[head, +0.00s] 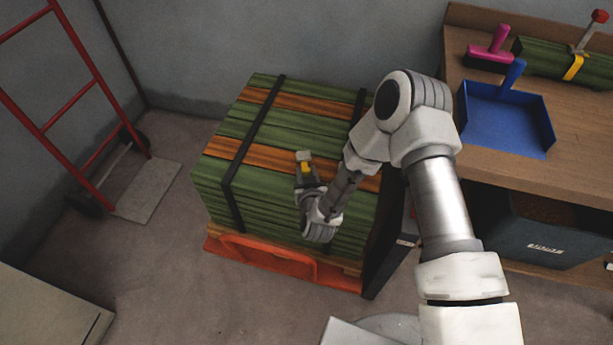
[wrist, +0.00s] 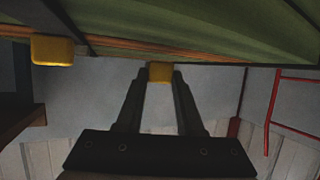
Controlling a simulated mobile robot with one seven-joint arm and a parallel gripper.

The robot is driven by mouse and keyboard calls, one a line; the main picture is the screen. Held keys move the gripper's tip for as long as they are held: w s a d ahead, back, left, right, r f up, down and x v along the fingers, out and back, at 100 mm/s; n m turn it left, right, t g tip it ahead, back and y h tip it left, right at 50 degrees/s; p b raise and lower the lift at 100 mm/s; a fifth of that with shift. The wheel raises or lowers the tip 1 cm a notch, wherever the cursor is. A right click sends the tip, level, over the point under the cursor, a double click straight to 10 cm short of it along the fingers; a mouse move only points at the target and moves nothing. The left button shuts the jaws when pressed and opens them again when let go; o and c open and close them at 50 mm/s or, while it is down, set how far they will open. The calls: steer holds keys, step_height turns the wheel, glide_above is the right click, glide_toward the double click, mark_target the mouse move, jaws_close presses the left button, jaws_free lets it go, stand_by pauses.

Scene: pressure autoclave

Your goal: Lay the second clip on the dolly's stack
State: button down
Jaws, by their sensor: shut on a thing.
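The dolly's stack (head: 233,128) is a block of green and orange-brown boards bound with black straps, on an orange dolly base (head: 265,262). My gripper (head: 306,174) is over the near part of the stack's top. In the wrist view my gripper (wrist: 160,76) is shut on a small yellow clip (wrist: 160,71), held between the fingertips. The clip also shows yellow in the head view (head: 306,167). The stack's green boards (wrist: 200,30) fill the top of the wrist view; whether the clip touches them I cannot tell. A second yellow block (wrist: 52,50) shows at left, by the stack.
A wooden bench (head: 480,165) at right holds a blue dustpan (head: 508,118), a pink-handled brush (head: 490,53) and a green bundle (head: 540,62) with a yellow band. A red hand truck (head: 72,125) stands at left. Bare floor lies left of the stack.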

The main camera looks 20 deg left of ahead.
steer(key=shift+f, duration=0.3)
steer(key=shift+f, duration=0.1)
steer(key=shift+f+b, duration=0.3)
steer(key=c, duration=0.5)
jaws_free()
steer(key=shift+c, duration=0.2)
steer(key=shift+r+p, duration=0.55)
steer(key=p+v, duration=0.2)
steer(key=v, duration=1)
steer(key=shift+f, duration=0.2)
